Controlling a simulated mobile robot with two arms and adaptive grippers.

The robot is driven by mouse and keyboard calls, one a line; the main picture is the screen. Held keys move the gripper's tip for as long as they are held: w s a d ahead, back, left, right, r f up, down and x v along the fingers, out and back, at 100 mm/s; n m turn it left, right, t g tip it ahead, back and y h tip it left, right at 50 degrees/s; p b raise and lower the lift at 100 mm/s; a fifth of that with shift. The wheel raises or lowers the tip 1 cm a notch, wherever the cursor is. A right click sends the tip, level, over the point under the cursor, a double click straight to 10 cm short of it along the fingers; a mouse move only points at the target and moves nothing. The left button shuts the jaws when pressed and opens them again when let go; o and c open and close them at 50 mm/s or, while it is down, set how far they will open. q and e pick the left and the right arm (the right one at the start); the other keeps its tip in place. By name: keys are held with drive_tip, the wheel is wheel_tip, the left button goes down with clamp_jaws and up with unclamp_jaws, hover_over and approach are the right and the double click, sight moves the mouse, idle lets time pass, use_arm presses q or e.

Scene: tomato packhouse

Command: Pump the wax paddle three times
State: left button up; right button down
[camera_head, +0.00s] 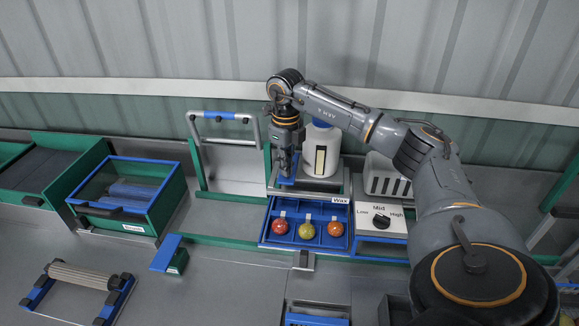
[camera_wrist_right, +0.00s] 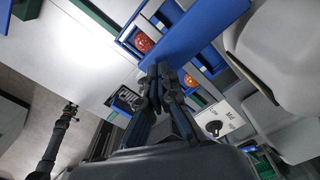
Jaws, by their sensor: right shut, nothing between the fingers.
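My right gripper (camera_head: 285,170) points down at the back of the bench, just left of the white wax bottle (camera_head: 332,140). Its fingers are shut and empty; they also show in the right wrist view (camera_wrist_right: 157,72). The blue wax paddle (camera_head: 288,181) is partly hidden by the gripper in the head view. In the right wrist view it is a wide blue bar (camera_wrist_right: 200,30), with the fingertips over its near end. I cannot tell whether they touch it. The "Wax" label (camera_head: 340,200) sits in front of the bottle.
A blue tray (camera_head: 265,238) with red, yellow and orange tomatoes lies in front of the paddle. A Low-Mid-High dial (camera_head: 381,221) is to its right.

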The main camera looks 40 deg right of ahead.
sight(286, 178)
drive_tip(key=shift+f+b, duration=1.2)
drive_tip(key=shift+f, duration=0.85)
drive_tip(key=shift+s+r, duration=0.1)
drive_tip(key=shift+r, duration=0.1)
drive_tip(key=shift+r+p, duration=1.75)
drive_tip(key=shift+r, duration=0.3)
wheel_tip(286, 178, up, 5)
drive_tip(key=p, duration=0.4)
drive_tip(key=shift+r, duration=0.1)
